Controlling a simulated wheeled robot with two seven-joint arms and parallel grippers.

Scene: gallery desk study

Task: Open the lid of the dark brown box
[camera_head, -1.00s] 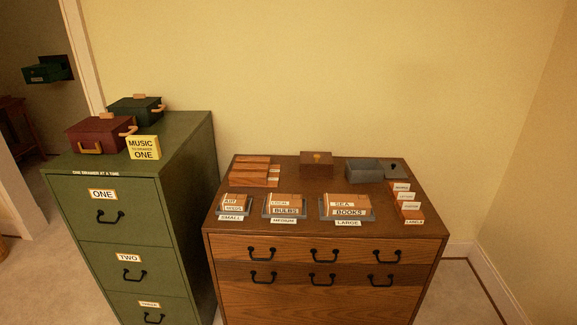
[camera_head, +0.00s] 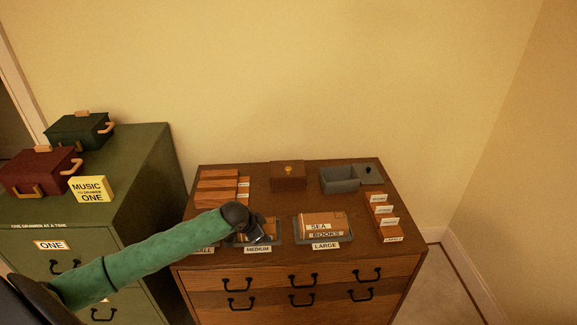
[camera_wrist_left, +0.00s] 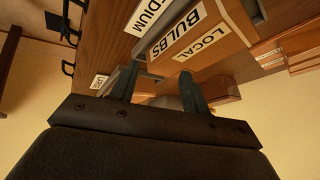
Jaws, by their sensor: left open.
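The dark brown box (camera_head: 288,178) stands at the back middle of the wooden cabinet top, with its lid closed and a gold knob (camera_head: 288,169) on top. My left gripper (camera_head: 260,236) is open over the MEDIUM tray, in front of and left of the box, and apart from it. In the left wrist view its two fingers (camera_wrist_left: 160,88) are spread, near the block with the LOCAL and BULBS labels (camera_wrist_left: 202,38). I cannot pick out the brown box for sure in that view. My right gripper is not in view.
The LARGE tray (camera_head: 299,237) stands right of my gripper. A card rack (camera_head: 383,214) stands at the right. A green filing cabinet (camera_head: 140,180) is at the left.

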